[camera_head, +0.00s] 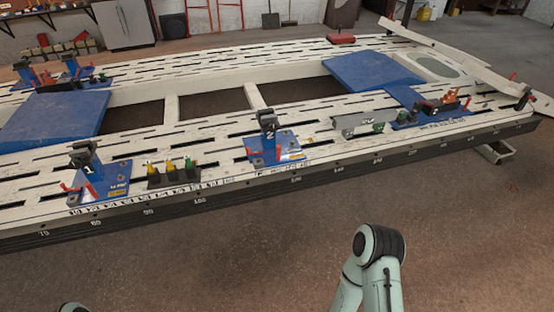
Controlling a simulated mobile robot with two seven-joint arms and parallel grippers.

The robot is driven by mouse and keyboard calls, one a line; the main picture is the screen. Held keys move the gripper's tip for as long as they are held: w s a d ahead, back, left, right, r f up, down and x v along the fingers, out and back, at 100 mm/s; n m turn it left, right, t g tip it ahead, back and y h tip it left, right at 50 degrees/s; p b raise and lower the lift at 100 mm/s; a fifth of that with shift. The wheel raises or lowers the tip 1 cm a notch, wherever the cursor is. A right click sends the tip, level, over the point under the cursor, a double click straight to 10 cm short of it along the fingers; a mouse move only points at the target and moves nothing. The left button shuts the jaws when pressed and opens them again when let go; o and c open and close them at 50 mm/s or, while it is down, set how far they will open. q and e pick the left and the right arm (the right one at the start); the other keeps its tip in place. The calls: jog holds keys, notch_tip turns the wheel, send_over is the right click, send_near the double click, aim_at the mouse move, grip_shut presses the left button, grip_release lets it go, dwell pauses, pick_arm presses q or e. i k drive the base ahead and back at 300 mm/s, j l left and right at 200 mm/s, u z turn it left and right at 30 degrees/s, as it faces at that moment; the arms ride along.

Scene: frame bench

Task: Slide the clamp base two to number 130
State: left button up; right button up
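Clamp base two (272,157) is a blue plate with an upright blue post and a dark clamp head marked "2". It stands upright on the near rail of the white slotted bench (218,150), at the middle of the view. A row of white numbers runs along the dark front edge (170,216) of the bench. Neither gripper shows; only parts of my arms appear at the bottom edge.
Clamp base one (92,182) stands left on the same rail, with a black holder (174,178) of coloured pieces beside it. Right of base two, a grey metal piece (364,122) lies on the rail before another blue base (432,112). The floor in front is clear.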

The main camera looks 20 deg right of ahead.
aim_at(273, 134)
jog(key=i+l, duration=0.65)
jog(key=i, duration=0.15)
jog(key=i+l, duration=1.3)
jog(key=i, duration=0.25)
